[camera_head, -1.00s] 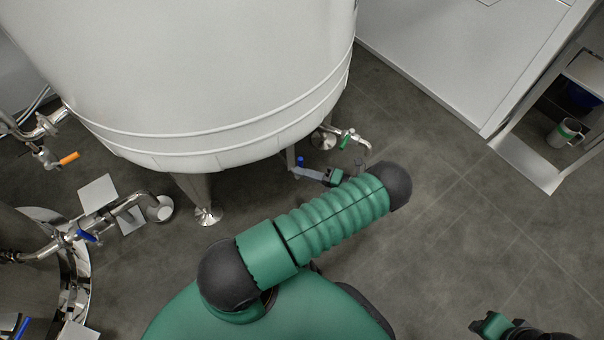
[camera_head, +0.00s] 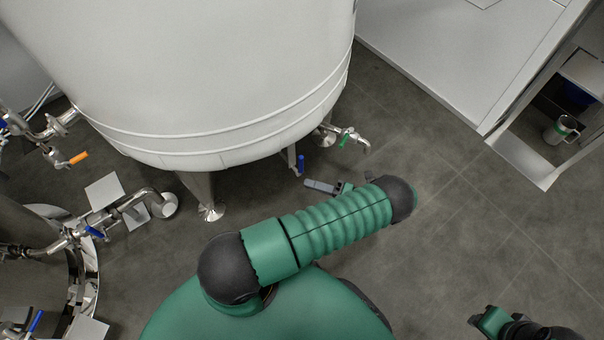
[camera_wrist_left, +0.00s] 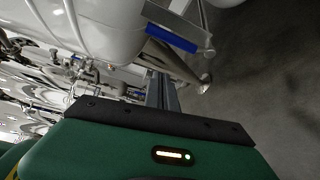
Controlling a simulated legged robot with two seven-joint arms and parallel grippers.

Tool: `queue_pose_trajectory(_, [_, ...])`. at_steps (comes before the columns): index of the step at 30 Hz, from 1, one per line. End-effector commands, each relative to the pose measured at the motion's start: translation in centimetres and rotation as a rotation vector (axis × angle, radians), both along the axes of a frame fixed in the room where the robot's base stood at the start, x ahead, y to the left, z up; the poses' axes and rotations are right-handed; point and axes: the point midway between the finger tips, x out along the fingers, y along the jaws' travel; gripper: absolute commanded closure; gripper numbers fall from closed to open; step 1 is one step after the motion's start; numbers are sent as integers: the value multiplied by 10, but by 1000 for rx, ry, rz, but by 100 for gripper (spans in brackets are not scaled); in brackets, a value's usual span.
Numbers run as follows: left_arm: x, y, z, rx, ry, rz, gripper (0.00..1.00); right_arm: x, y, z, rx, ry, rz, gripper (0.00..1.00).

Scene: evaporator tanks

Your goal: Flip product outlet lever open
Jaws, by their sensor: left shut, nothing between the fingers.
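A blue lever (camera_head: 301,164) is on the pipe under the big white tank, at its lower front edge. It also shows in the left wrist view (camera_wrist_left: 171,38), lying along its metal valve. My left gripper (camera_head: 318,186) is just below and right of the lever in the head view, apart from it. Its fingers are shut and empty, and they point towards the tank's underside in the left wrist view (camera_wrist_left: 161,90). My left forearm partly covers the gripper's wrist. My right gripper (camera_head: 490,322) is at the bottom right, far from the lever; its fingers are unclear.
The white tank (camera_head: 210,80) stands on metal legs (camera_head: 207,210). A green-handled tap (camera_head: 345,139) is right of the blue lever. Piping with an orange handle (camera_head: 77,158) and blue handles is at left. A shelf with a mug (camera_head: 561,130) is at right. The floor between is clear.

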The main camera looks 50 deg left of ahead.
Motion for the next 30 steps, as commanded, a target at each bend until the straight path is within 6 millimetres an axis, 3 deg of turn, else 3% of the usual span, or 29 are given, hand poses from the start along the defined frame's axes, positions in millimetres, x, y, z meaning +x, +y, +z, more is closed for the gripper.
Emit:
queue_pose_trajectory(3, [10,-21,0,0,-1,0,100,0,0,2,0,0,0,64])
queue_pose_trajectory(8, [17,-36,-1,-2,0,1,100,0,0,1,0,0,0,64])
queue_pose_trajectory(24, [18,-38,1,-5,-11,8,100,0,0,2,0,0,0,64])
queue_pose_trajectory(26, [19,-39,5,-21,-63,30,100,0,0,2,0,0,0,64])
queue_pose_trajectory(30, [20,-48,27,-112,-378,193,100,0,0,2,0,0,0,64])
